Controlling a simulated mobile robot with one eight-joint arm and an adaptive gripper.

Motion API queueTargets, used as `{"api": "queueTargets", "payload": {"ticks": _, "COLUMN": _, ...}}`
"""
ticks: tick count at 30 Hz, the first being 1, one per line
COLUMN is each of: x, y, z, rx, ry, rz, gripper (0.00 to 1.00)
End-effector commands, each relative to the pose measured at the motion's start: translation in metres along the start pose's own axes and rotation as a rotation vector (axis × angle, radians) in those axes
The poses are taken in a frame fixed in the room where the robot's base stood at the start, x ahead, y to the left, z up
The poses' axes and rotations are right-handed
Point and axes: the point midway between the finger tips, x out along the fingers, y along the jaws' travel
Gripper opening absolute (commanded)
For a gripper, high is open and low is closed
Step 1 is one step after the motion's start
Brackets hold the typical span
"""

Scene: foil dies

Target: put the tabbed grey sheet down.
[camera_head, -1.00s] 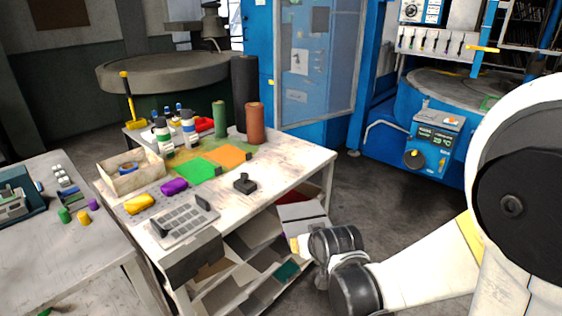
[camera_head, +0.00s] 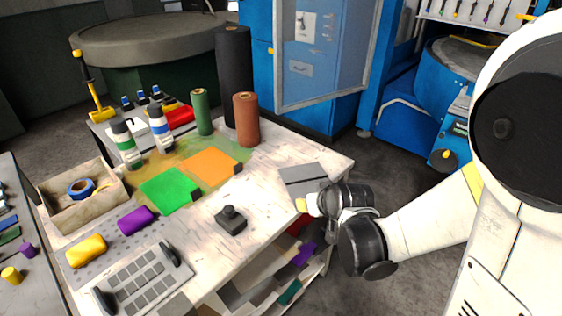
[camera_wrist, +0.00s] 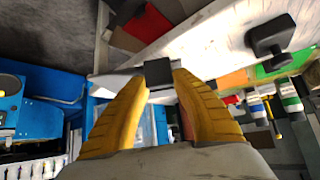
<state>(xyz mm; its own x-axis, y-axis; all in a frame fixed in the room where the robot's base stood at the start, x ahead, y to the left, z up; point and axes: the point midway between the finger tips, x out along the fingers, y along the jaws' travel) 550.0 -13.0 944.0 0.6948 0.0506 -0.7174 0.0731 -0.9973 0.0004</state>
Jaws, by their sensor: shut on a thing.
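The tabbed grey sheet (camera_head: 304,175) is a flat grey panel held at the right end of the worktable (camera_head: 262,222). My gripper (camera_head: 302,204) is shut on its dark tab, which shows between the yellow fingers (camera_wrist: 160,78) in the wrist view (camera_wrist: 158,70). The sheet overlaps the table's right edge in the head view; I cannot tell whether it touches the top. A green sheet (camera_head: 168,190) and an orange sheet (camera_head: 210,166) with dark tabs lie on the table, left of my gripper.
A black knobbed block (camera_head: 230,219) stands near the front edge. Green (camera_head: 202,112) and red-brown (camera_head: 246,120) rolls and a tall black roll (camera_head: 234,75) stand behind. Bottles, a wooden box (camera_head: 78,200) and a keypad (camera_head: 143,283) are left. Bare tabletop lies between the orange sheet and my gripper.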

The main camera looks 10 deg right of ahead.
Motion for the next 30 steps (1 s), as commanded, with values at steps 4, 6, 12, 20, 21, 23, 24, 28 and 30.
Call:
{"api": "queueTargets", "payload": {"ticks": 4, "x": 0.0, "y": 0.02, "z": -0.009, "rx": -0.064, "ry": -0.008, "rz": -0.067, "gripper": 0.0}}
{"api": "queueTargets", "payload": {"ticks": 6, "x": -0.001, "y": 0.029, "z": -0.014, "rx": -0.106, "ry": -0.009, "rz": -0.109, "gripper": 0.0}}
{"api": "queueTargets", "payload": {"ticks": 12, "x": -0.008, "y": 0.056, "z": -0.038, "rx": -0.255, "ry": -0.001, "rz": -0.256, "gripper": 0.0}}
{"api": "queueTargets", "payload": {"ticks": 20, "x": -0.017, "y": 0.072, "z": -0.06, "rx": -0.388, "ry": 0.015, "rz": -0.383, "gripper": 0.0}}
{"api": "queueTargets", "payload": {"ticks": 21, "x": -0.012, "y": 0.069, "z": -0.06, "rx": -0.394, "ry": 0.015, "rz": -0.389, "gripper": 0.0}}
{"api": "queueTargets", "payload": {"ticks": 23, "x": -0.001, "y": 0.061, "z": -0.061, "rx": -0.399, "ry": 0.016, "rz": -0.392, "gripper": 0.0}}
{"api": "queueTargets", "payload": {"ticks": 24, "x": 0.008, "y": 0.054, "z": -0.061, "rx": -0.399, "ry": 0.017, "rz": -0.393, "gripper": 0.0}}
{"api": "queueTargets", "payload": {"ticks": 28, "x": 0.04, "y": 0.031, "z": -0.063, "rx": -0.4, "ry": 0.015, "rz": -0.392, "gripper": 0.0}}
{"api": "queueTargets", "payload": {"ticks": 30, "x": 0.056, "y": 0.02, "z": -0.065, "rx": -0.399, "ry": 0.016, "rz": -0.391, "gripper": 0.0}}
